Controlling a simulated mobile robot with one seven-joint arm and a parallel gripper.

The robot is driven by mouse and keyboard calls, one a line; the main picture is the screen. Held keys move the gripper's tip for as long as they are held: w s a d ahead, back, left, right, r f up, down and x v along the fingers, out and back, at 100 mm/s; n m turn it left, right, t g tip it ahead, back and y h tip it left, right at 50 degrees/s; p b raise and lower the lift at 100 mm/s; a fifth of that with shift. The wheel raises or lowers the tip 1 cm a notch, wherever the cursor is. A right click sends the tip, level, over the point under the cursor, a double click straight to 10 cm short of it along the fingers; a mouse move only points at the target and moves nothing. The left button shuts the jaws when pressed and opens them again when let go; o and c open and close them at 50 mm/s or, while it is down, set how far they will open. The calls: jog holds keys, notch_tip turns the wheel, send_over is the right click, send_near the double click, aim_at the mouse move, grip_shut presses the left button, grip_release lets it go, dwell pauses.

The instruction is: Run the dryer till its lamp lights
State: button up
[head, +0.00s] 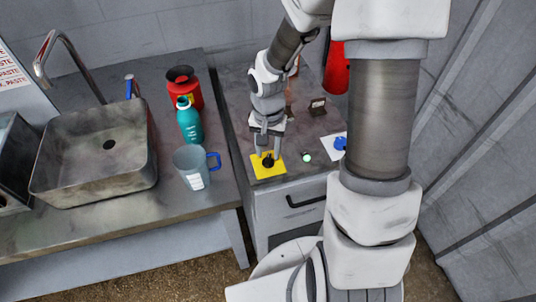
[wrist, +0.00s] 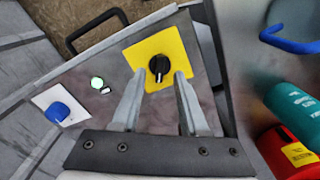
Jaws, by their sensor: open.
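A black rotary knob (wrist: 158,66) with a white pointer line sits on a yellow square plate (wrist: 172,45) on the grey counter top. In the head view the yellow plate (head: 262,172) lies below my gripper (head: 268,154). In the wrist view my gripper (wrist: 160,76) is open, with its two fingertips on either side of the knob's near end. I cannot tell whether they touch it. A small round lamp (wrist: 97,82) beside the plate looks bright pale green; it also shows in the head view (head: 307,157). A blue knob (wrist: 57,112) sits on a white plate beyond it.
Left of the cabinet, a bench holds a sink (head: 98,155), a clear jug (head: 190,168) with blue handle, a teal bottle (head: 189,124) and a red canister (head: 184,88). A dark handle (head: 306,200) is on the cabinet front. A red object (head: 336,70) stands behind.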

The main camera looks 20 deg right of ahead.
aim_at(268, 160)
jog(key=shift+f, duration=1.1)
grip_shut()
